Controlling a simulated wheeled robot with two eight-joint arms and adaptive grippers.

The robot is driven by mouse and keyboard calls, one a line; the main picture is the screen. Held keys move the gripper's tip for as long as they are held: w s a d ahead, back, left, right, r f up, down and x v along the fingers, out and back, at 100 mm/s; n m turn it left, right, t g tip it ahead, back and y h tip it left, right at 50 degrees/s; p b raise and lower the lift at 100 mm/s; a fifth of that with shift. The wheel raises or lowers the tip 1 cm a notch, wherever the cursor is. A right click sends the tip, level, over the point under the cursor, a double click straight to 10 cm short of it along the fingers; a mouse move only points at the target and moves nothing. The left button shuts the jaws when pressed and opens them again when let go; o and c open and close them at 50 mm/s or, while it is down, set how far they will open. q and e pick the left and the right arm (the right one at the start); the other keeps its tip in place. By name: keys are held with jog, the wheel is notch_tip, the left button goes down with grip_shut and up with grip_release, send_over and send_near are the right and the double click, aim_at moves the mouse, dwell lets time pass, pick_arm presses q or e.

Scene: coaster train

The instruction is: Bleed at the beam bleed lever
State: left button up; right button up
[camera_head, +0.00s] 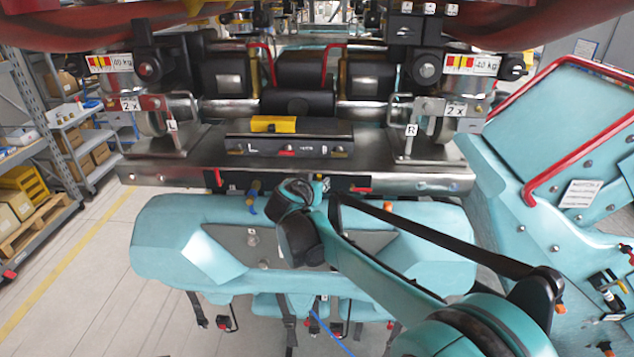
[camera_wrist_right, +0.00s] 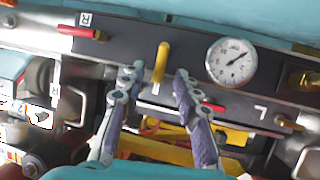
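My right gripper (camera_wrist_right: 157,82) is open in the right wrist view, its two fingers apart. A yellow hooked lever (camera_wrist_right: 161,58) on a dark panel (camera_wrist_right: 190,48) shows between the fingertips. I cannot tell whether either finger touches it, and I read no label naming it as the beam bleed lever. A round white gauge (camera_wrist_right: 231,62) sits right of the lever. In the head view my right arm (camera_head: 385,270) reaches in from the lower right to the front beam, and its wrist hides the fingers. My left gripper is in neither view.
A red lever (camera_wrist_right: 80,32) is left of the yellow one; a brass fitting (camera_wrist_right: 305,80) is at the right. In the head view a teal seat unit (camera_head: 165,235) lies below the beam, and a teal body with a red rail (camera_head: 585,165) stands at right. Shelving (camera_head: 45,110) is far left.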

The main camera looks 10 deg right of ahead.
jog(key=v, duration=1.1)
jog(key=s+d+f+n+g+y+b, duration=0.1)
jog(key=s+d+f+y+b, duration=0.1)
jog(key=s+f+b, duration=0.6)
jog(key=s+d+f+n+g+y+b, duration=0.2)
jog(key=s+f+b, duration=0.7)
jog(key=f, duration=1.2)
jog(key=s+d+f+n+g+y+b, duration=0.1)
jog(key=s+d+f+n+y+b, duration=0.1)
jog(key=s+f+b, duration=0.6)
notch_tip(320, 180, down, 7)
jog(key=s, duration=0.2)
jog(key=shift+s+f+g, duration=0.15)
jog(key=shift+s+g, duration=0.1)
jog(key=shift+g, duration=0.15)
